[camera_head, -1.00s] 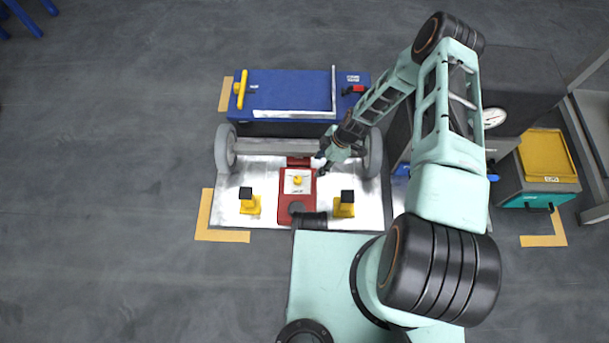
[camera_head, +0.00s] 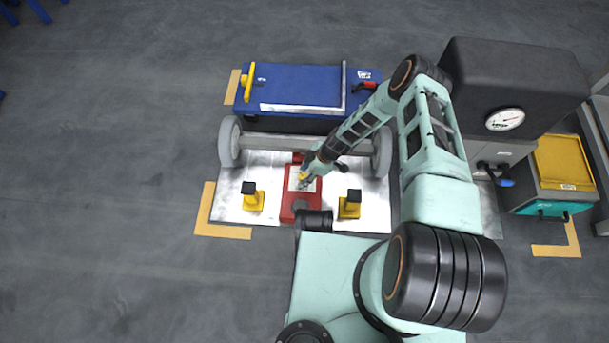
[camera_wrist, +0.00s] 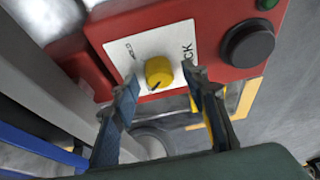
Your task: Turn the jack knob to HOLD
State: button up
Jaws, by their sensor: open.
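The red jack (camera_head: 288,212) stands on the light floor plate in the head view. Its white label plate (camera_wrist: 122,53) carries a yellow knob (camera_wrist: 159,72) with a dark pointer mark at its lower left edge. Part of the word HOLD shows at the label's upper left, and lettering ending in CK shows at the right. My gripper (camera_wrist: 155,95) is open, with one fingertip on each side of the knob in the wrist view. I cannot tell whether the fingertips touch it. In the head view my gripper (camera_head: 304,180) covers most of the knob.
Yellow stands with black tops (camera_head: 252,197) (camera_head: 349,205) flank the jack. A grey axle with wheels (camera_head: 229,142) lies behind it, then a blue cart (camera_head: 300,82). A black round knob (camera_wrist: 248,45) and a green button sit on the jack. A dark machine with a gauge (camera_head: 505,119) stands right.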

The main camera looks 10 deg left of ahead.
grip_shut()
dwell(0.4)
jog(key=shift+m, duration=0.3)
jog(key=m, duration=0.2)
jog(key=m+t, duration=0.1)
jog(key=shift+s+m+t, duration=0.15)
jog(key=shift+m+t, duration=0.15)
jog(key=shift+m, duration=0.1)
jog(key=m, duration=0.2)
jog(key=m+t+h+p, duration=0.1)
jog(key=m, duration=0.1)
jog(key=shift+s+a+t, duration=0.1)
jog(key=shift+a+t, duration=0.05)
jog(key=shift+t, duration=0.15)
jog(key=m, duration=0.2)
jog(key=m+t+h, duration=0.1)
jog(key=m, duration=0.2)
jog(key=shift+a+h, duration=0.1)
jog(key=shift+h, duration=0.2)
jog(key=shift+m+t+h, duration=0.3)
jog(key=shift+m+h, duration=0.5)
jog(key=shift+m, duration=1.4)
jog(key=shift+s, duration=0.1)
